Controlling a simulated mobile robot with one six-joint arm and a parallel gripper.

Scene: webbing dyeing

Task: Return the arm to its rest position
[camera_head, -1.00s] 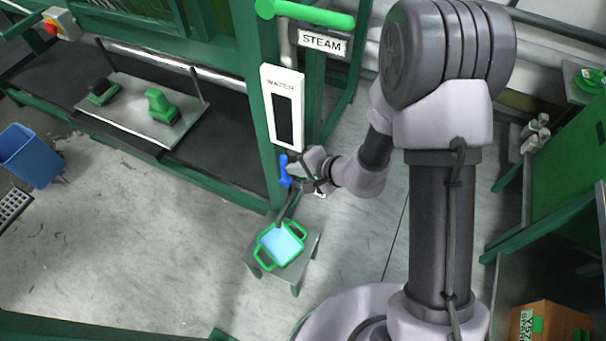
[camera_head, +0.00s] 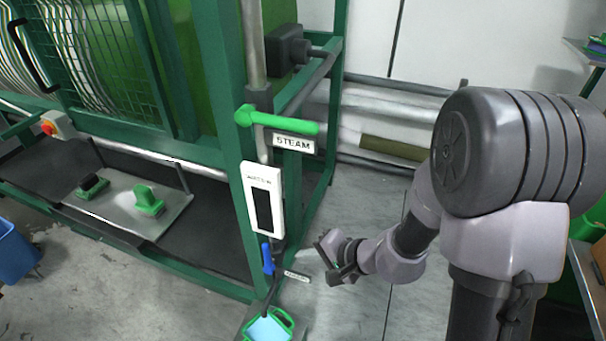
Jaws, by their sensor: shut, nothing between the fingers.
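My gripper (camera_head: 333,262) is in the lower middle of the head view, at the end of my bent arm. It is shut and empty. It is apart from the blue valve handle (camera_head: 267,258), which stands just to its left under the white WATER gauge panel (camera_head: 263,200). A small tag (camera_head: 297,276) shows beside the blue handle. Below the handle is a green-rimmed container (camera_head: 269,328) with light blue liquid, cut off by the lower picture edge.
A green lever (camera_head: 280,121) with a STEAM sign (camera_head: 294,144) juts from the green machine frame. A metal shelf (camera_head: 125,206) holds green-handled tools. A blue bin (camera_head: 15,252) is at the left. Bare floor lies around my gripper's right side.

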